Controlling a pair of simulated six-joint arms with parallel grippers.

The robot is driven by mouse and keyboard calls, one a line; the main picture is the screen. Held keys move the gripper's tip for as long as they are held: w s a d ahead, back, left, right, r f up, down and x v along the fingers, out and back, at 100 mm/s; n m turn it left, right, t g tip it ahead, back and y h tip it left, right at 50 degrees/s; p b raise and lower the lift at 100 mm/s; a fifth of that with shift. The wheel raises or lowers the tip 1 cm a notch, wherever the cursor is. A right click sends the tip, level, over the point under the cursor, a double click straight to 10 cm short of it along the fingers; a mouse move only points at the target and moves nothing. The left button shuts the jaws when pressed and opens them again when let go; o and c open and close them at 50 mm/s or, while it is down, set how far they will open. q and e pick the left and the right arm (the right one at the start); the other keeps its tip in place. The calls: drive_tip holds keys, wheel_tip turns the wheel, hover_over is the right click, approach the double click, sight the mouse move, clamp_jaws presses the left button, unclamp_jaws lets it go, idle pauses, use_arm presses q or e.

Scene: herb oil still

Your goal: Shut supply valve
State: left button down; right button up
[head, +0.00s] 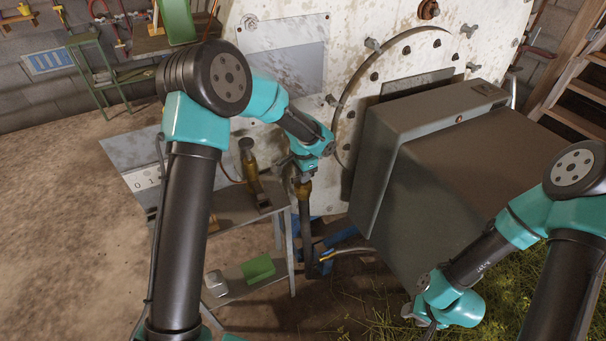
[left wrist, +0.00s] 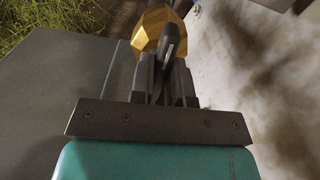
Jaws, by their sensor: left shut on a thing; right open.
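The supply valve has a brass body that shows at the top of a dark pipe in the head view (head: 303,189). In the left wrist view the faceted brass body (left wrist: 150,27) sits just beyond my fingertips, with a dark lever handle (left wrist: 172,40) running toward me. My left gripper (head: 302,174) is at the valve, beside the pale tank wall. In the left wrist view its fingers (left wrist: 165,78) are shut on the dark lever, partly hiding it. My right gripper (head: 413,314) hangs low at the right, away from the valve, open and apparently empty.
A large grey box (head: 470,160) stands on the tank front (head: 345,70), right of the valve. A small metal bench (head: 240,205) with a brass fitting (head: 250,165) stands left of it. A green block (head: 258,269) lies on its lower shelf. Open dirt floor (head: 60,210) lies left.

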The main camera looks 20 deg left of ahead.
use_arm(q)
drive_tip(key=c, duration=1.1)
unclamp_jaws()
wheel_tip(320, 180, up, 17)
drive_tip(key=shift+r, duration=0.2)
